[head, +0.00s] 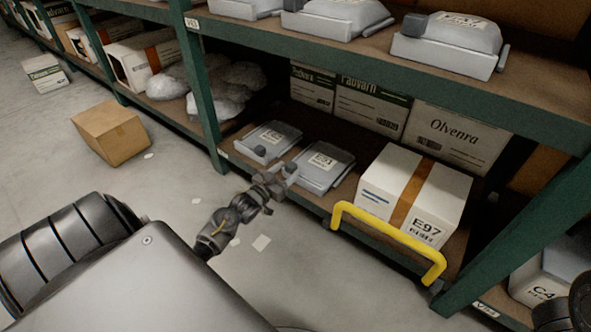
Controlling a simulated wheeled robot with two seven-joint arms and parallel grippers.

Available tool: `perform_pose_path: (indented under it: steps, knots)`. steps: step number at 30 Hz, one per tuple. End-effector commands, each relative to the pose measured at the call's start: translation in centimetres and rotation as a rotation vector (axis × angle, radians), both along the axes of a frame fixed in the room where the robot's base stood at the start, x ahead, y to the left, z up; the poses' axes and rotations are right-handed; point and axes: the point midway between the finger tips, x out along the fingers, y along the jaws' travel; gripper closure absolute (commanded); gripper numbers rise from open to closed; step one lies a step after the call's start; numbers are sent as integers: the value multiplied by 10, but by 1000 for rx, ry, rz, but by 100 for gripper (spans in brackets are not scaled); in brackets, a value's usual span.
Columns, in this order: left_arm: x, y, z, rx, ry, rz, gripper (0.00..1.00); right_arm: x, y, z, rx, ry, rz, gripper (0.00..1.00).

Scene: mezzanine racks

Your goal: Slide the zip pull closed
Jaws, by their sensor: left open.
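No zip pull can be made out in the head view; it is too small or hidden. Two flat grey packs with white labels lie on the lower shelf: the left pack (275,135) and the right pack (331,158). I cannot tell whether either has a zip. My left gripper (284,172) is open at the shelf's front edge, just in front of the gap between the two packs. I see nothing between its fingers, and cannot tell whether it touches a pack. My right gripper is not seen.
A yellow bar (388,233) stands out along the shelf front, before a white carton (381,187) marked E97. Grey packs (448,54) lie on the shelf above.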

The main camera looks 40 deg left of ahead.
Motion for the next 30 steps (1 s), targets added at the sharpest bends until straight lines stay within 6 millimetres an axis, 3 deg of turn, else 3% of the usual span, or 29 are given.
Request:
perform_pose_path:
  steps: [3,9,20,30]
  knots:
    - [22,1,-4,0,-2,0,47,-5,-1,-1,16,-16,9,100]
    - [43,0,-3,0,0,-1,47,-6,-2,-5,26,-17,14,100]
    - [49,0,0,0,2,-2,47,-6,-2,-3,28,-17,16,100]
    - [49,0,-1,0,2,-2,89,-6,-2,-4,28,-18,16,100]
